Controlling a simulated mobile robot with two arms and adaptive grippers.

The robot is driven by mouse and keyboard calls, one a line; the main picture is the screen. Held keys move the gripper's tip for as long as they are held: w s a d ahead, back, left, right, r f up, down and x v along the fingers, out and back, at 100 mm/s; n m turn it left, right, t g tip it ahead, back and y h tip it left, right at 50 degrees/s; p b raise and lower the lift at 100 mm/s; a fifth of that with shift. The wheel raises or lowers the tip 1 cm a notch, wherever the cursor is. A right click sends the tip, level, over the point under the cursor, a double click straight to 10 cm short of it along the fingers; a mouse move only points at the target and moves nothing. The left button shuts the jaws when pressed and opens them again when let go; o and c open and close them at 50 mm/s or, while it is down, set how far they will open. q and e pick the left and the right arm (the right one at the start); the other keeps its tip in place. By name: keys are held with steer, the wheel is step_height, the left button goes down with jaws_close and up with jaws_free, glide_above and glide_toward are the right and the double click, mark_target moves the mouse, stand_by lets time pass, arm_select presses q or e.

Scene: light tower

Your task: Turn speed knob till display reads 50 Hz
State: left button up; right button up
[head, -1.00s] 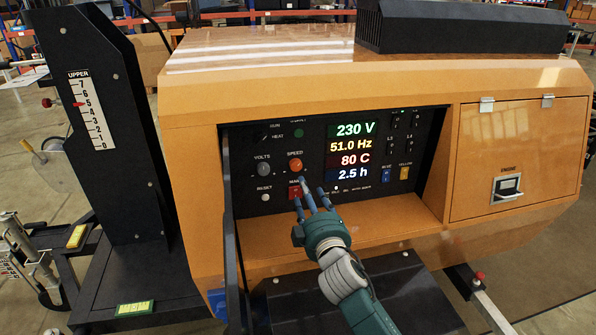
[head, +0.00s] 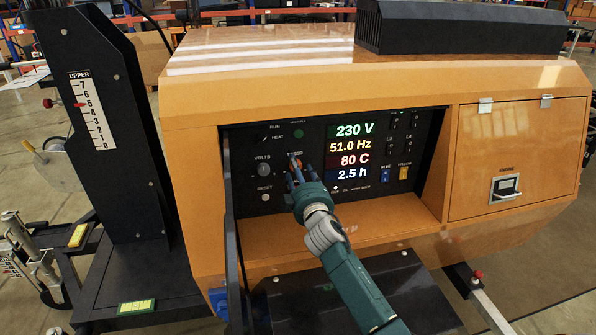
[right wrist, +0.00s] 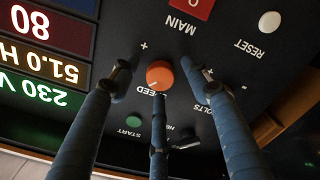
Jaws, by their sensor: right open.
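The orange speed knob (right wrist: 160,75) is on the black control panel (head: 295,137). In the right wrist view it sits between the open fingers of my right gripper (right wrist: 165,85); I cannot tell whether any finger touches it. In the head view my right gripper (head: 299,172) is in front of the knob and mostly hides it. The display (head: 349,145) reads 230 V, 51.0 Hz, 80 C and 2.5 h. The 51.0 Hz line also shows upside down in the right wrist view (right wrist: 45,65). My left gripper is not in view.
The grey volts knob (head: 264,170) and white reset button (head: 264,197) are left of my right gripper. The red main switch (right wrist: 192,8) is close by. The panel is recessed in an orange housing (head: 190,150). A black mast (head: 105,130) stands at left.

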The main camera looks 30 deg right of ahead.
steer(key=c, duration=1.1)
steer(key=shift+c, duration=0.2)
steer(key=shift+n, duration=0.3)
steer(key=shift+n+p, duration=0.65)
steer(key=shift+n, duration=2.95)
steer(key=shift+s+f, duration=0.1)
steer(key=o, duration=1.1)
steer(key=shift+d, duration=0.1)
